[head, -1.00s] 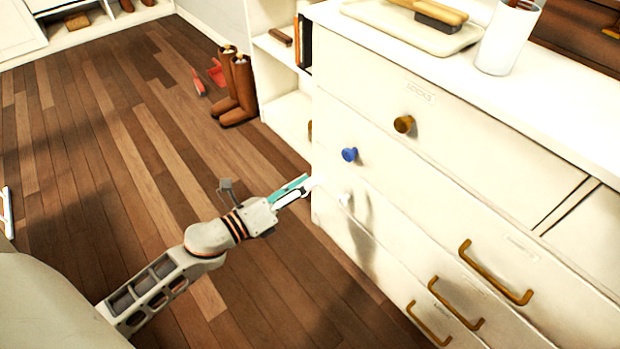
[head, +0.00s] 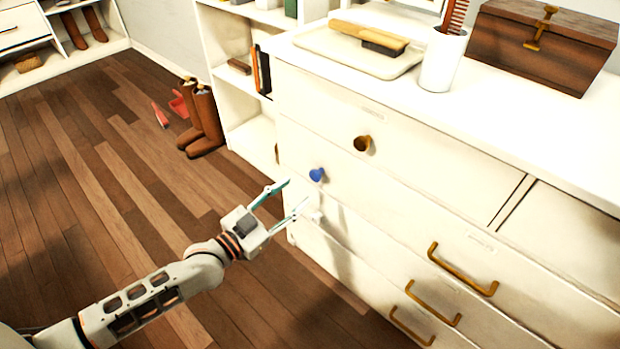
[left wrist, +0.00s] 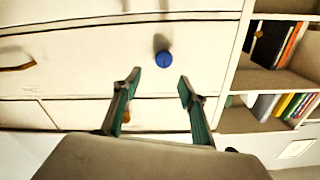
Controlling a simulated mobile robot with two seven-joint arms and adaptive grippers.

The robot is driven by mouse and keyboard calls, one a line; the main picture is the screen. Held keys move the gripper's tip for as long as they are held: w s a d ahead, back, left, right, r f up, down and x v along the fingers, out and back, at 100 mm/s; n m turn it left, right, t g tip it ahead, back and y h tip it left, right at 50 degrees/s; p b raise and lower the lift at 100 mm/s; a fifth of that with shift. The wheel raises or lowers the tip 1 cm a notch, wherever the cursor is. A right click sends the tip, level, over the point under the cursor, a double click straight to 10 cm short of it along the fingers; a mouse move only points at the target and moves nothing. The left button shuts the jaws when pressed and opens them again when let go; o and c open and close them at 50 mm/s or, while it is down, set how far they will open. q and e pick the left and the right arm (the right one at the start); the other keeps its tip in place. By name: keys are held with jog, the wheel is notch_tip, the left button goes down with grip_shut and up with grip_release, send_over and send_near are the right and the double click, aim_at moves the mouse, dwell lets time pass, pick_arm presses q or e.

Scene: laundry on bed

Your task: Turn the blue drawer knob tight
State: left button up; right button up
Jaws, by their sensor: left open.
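The blue knob (head: 317,175) sticks out of the white dresser's front (head: 345,200), near its left end. In the left wrist view the blue knob (left wrist: 164,58) lies just beyond the fingertips, between their lines. My left gripper (head: 296,192) is open and empty, its two green fingers spread, a little short of the knob and not touching it. In the left wrist view its fingertips (left wrist: 159,80) stand apart on either side of the knob's line. My right gripper is not in view.
Brass handles (head: 462,271) jut out at right. A tray (head: 350,50) and white cup (head: 443,60) stand on top.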

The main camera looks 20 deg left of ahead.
aim_at(313, 177)
pick_arm(q)
jog(key=w+n, duration=0.1)
jog(key=w, duration=0.1)
jog(key=w+d+f+n+b, duration=0.1)
jog(key=w, duration=0.1)
jog(key=w+n, duration=0.1)
jog(key=w, duration=0.1)
jog(key=shift+w+d+f, duration=0.15)
jog(key=shift+d+f, duration=0.05)
jog(key=shift+d, duration=0.1)
jog(key=shift+w+d+r+b, duration=0.15)
jog(key=shift+w+d+b, duration=0.15)
jog(key=shift+w, duration=0.4)
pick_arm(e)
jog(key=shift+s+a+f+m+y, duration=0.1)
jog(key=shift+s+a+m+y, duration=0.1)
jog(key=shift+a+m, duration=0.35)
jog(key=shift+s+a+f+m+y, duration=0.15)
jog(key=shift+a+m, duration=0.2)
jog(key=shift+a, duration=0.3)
pick_arm(q)
jog(key=shift+c, duration=0.2)
jog(key=c, duration=1)
jog(key=shift+r, duration=0.1)
jog(key=shift+c, duration=0.2)
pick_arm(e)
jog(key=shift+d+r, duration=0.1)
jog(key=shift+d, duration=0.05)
